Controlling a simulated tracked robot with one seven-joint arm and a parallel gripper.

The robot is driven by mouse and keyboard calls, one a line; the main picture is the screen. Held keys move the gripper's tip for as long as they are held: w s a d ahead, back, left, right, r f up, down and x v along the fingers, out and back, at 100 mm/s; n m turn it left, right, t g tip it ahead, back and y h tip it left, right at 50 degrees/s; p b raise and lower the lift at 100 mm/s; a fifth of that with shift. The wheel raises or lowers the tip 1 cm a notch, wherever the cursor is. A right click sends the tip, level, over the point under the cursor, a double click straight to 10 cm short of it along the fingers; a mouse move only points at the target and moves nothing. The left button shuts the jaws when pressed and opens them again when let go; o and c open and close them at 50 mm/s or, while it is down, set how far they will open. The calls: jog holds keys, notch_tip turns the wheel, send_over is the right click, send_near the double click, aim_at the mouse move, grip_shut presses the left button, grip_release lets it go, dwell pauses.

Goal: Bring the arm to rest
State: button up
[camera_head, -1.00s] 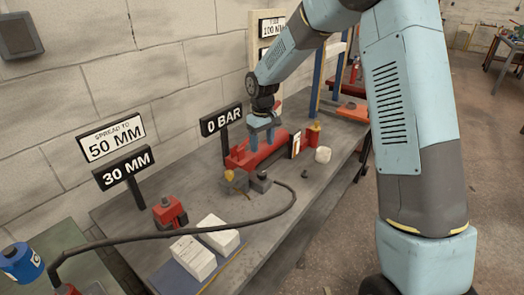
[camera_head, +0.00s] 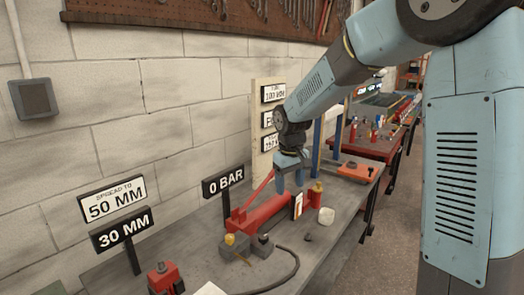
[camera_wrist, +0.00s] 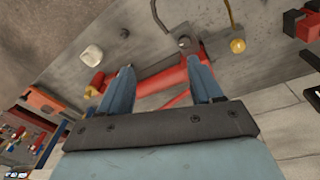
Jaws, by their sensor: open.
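My gripper (camera_head: 289,180) hangs over the grey bench (camera_head: 335,201), close above a red pump-like tool (camera_head: 257,213). In the wrist view my gripper (camera_wrist: 163,80) has its two blue fingers well apart, with the red tool (camera_wrist: 150,84) beyond them. Nothing is held between the fingers. Whether a finger touches the tool's red lever (camera_head: 263,185) I cannot tell. My arm comes down from the upper right in the head view.
Signs read "0 BAR" (camera_head: 223,181), "30 MM" (camera_head: 121,229) and "50 MM" (camera_head: 112,199). A white lump (camera_head: 326,216) and an orange piece (camera_head: 358,172) lie to the right. A dark hose (camera_head: 291,271) runs along the bench. The block wall stands close behind.

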jog(key=s+d+r+m+t, duration=0.1)
jog(key=s+d+r+m, duration=0.1)
jog(key=s+d+r, duration=0.4)
jog(key=s+d+r+m+t, duration=0.1)
jog(key=s+d+r, duration=0.3)
jog(key=s, duration=0.4)
jog(key=s+d+m+t, duration=0.1)
jog(key=s+d, duration=0.1)
jog(key=s, duration=0.5)
jog(key=s+d+r+m+t, duration=0.1)
jog(key=s+d+m, duration=0.1)
jog(key=s, duration=0.5)
jog(key=shift+d+r, duration=0.25)
jog(key=shift+d, duration=0.3)
jog(key=shift+c, duration=0.5)
